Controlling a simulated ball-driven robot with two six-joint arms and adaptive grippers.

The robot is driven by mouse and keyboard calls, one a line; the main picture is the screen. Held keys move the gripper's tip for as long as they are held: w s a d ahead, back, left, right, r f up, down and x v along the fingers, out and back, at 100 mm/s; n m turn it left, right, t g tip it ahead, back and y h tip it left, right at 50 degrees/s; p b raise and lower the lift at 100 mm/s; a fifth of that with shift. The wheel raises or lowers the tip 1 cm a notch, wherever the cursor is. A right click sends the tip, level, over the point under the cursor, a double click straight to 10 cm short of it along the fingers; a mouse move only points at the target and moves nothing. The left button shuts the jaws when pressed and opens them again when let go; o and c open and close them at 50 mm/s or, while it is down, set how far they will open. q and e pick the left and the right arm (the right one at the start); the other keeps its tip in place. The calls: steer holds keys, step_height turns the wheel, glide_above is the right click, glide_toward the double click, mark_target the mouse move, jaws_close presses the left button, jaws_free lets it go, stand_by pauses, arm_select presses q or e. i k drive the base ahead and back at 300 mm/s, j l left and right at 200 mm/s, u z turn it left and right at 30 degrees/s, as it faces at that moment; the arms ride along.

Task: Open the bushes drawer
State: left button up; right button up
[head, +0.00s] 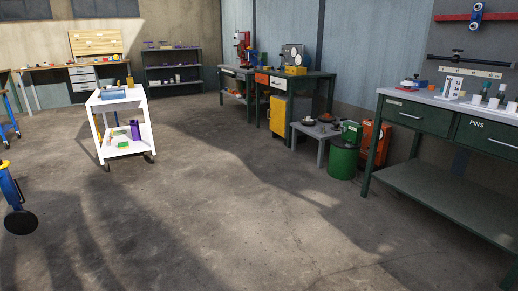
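A dark green workbench (440,190) stands at the right with two drawers under its grey top. The left drawer (425,118) has a bar handle (410,116) and a small pale label that I cannot read for sure. The right drawer (485,135) is marked PINS and has its own bar handle (503,143). Both drawers look shut, with their fronts flush with the bench. No drawer in view is readable as bushes. Neither of my grippers is in view.
Open concrete floor (260,210) lies before the workbench. A green drum (343,162), a small grey table (318,133) and an orange cabinet (373,145) stand left of it. A white cart (127,135) stands at the left. A blue-and-yellow post with a black disc (20,222) is at the left edge.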

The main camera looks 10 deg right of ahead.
mark_target(436, 121)
steer(key=i+j+z, duration=0.15)
steer(key=i, duration=0.3)
steer(key=i+j+z, duration=0.1)
steer(key=i, duration=0.35)
steer(key=i+l+z, duration=0.15)
steer(key=i+z, duration=0.6)
steer(key=i+j+z, duration=0.1)
steer(key=i+z, duration=0.3)
steer(key=i, duration=0.05)
